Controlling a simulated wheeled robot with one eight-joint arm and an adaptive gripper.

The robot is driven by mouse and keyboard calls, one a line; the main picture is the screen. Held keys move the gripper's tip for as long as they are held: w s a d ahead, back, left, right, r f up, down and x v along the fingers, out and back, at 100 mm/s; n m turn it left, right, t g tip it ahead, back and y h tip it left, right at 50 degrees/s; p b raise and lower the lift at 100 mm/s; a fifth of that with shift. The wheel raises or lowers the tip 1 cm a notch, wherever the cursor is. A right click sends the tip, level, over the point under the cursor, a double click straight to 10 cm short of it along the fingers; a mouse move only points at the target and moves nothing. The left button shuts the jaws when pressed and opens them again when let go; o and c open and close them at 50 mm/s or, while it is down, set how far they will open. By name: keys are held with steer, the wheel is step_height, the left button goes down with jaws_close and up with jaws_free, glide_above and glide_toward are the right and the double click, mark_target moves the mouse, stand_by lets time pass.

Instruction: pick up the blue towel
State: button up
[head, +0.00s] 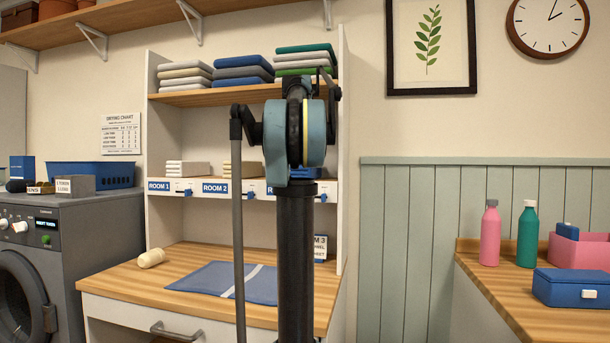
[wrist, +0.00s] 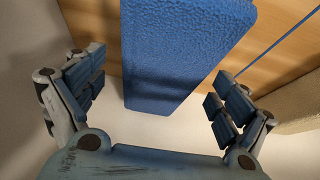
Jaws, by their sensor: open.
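In the wrist view a blue, rough-textured towel (wrist: 178,45) lies on a wooden surface, its near end between my fingers. My gripper (wrist: 158,72) is open. Bare gaps show between the towel and both fingers. In the head view my arm stands before the shelf unit and hides my fingers. A small blue patch (head: 304,173) beside my arm, on the middle shelf, may be this towel; most of it is hidden. Folded blue towels (head: 242,62) also lie in the middle stack on the upper shelf.
A beige thing (wrist: 300,107) lies right of my gripper in the wrist view. White (head: 187,168) and beige towel stacks (head: 243,168) stand on the labelled middle shelf. The counter (head: 190,255) below holds a blue mat (head: 222,280) and a beige roll (head: 151,258).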

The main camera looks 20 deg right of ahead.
steer(key=shift+x, duration=2.3)
steer(key=shift+a, duration=0.1)
steer(key=c, duration=1.3)
